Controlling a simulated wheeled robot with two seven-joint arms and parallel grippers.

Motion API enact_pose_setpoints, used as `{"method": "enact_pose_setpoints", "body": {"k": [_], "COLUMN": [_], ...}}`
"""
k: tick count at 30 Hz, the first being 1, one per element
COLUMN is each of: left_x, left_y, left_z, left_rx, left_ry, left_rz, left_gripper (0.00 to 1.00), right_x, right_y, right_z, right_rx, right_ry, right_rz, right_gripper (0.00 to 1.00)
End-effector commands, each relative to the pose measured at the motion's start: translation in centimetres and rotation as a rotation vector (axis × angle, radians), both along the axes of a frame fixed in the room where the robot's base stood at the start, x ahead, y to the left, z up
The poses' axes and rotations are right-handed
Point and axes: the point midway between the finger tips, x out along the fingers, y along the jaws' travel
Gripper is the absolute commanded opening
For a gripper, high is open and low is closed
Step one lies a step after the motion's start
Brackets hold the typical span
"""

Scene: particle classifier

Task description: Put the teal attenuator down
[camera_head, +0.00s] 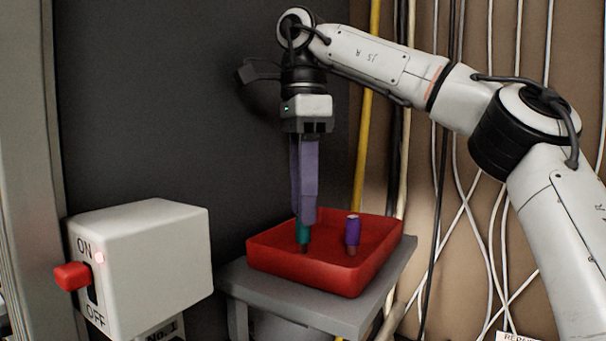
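The teal attenuator (303,234) is a small upright cylinder with a dark lower end, inside the red tray (270,262) on its left side. My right gripper (305,220) points straight down from above, its long purple-grey fingers around the attenuator's top, which they hide. It looks shut on it. The attenuator's lower end is at or very near the tray floor; contact is hard to tell. My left gripper is out of view.
A similar purple cylinder (353,231) stands upright in the tray, right of the teal one. The tray rests on a grey stand (340,318). A white switch box (160,262) with a red ON/OFF lever (72,276) is at left. Cables hang behind.

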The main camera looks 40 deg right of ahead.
Motion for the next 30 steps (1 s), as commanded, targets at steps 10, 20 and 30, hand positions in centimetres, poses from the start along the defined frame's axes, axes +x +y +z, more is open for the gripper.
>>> {"method": "enact_pose_setpoints", "body": {"k": [10, 20, 30], "left_x": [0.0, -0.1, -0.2], "left_y": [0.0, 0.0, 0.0], "left_z": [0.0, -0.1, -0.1], "left_rx": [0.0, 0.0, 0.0], "left_ry": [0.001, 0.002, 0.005], "left_rz": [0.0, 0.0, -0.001], "left_gripper": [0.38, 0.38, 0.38], "right_x": [0.0, 0.0, 0.0], "right_y": [0.0, 0.0, 0.0], "right_z": [3.7, 5.0, 5.0], "right_rx": [-0.002, 0.0, 0.0], "right_ry": [0.005, -0.002, -0.002], "right_rz": [-0.001, 0.001, 0.001], "right_gripper": [0.35, 0.35, 0.35]}}
